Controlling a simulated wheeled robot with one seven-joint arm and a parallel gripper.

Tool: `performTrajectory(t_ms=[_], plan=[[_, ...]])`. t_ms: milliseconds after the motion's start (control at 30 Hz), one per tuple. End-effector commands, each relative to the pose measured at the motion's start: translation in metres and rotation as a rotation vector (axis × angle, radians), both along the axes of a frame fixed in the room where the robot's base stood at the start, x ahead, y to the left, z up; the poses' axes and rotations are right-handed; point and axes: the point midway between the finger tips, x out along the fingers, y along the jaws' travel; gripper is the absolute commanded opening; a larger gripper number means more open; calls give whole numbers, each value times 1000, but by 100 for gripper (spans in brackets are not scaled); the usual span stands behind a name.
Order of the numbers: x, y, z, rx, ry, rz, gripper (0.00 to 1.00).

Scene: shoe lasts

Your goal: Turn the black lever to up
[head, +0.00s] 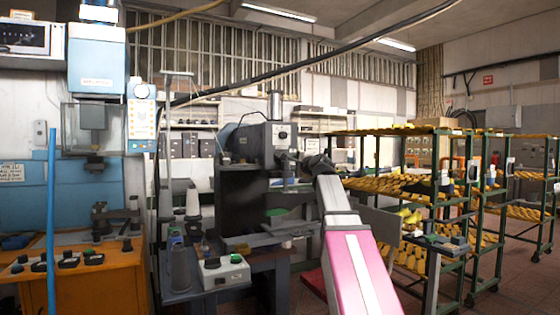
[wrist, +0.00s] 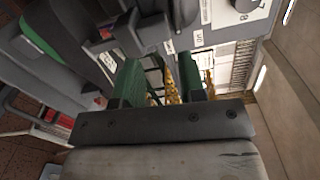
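The black lever cannot be picked out with certainty. A dark bar-shaped part (wrist: 140,36) on the machine lies just beyond my fingers in the wrist view; I cannot tell whether it is the lever or which way it is set. The dark machine (head: 255,150) stands in the middle of the head view, with a round dial on its upper front. My gripper (head: 316,163) is at the machine's right side, partly hidden by my own arm. In the wrist view my gripper (wrist: 158,82) has two green fingers apart, with nothing held between them.
Green racks (head: 440,131) of yellow shoe lasts stand to the right. A small white control box (head: 222,272) sits in front of the machine. An orange bench (head: 100,275) and a blue press (head: 96,62) are at left. Tiled floor is free at far right.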

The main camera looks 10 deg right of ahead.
Motion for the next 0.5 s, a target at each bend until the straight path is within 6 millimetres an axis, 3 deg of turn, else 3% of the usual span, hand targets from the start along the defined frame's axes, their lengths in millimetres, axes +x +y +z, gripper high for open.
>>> performTrajectory(t_ms=[133,333,500], plan=[[-2,-2,20,15,-32,-4,37],[7,1,22,16,-34,-3,37],[29,8,22,17,-33,-2,37]])
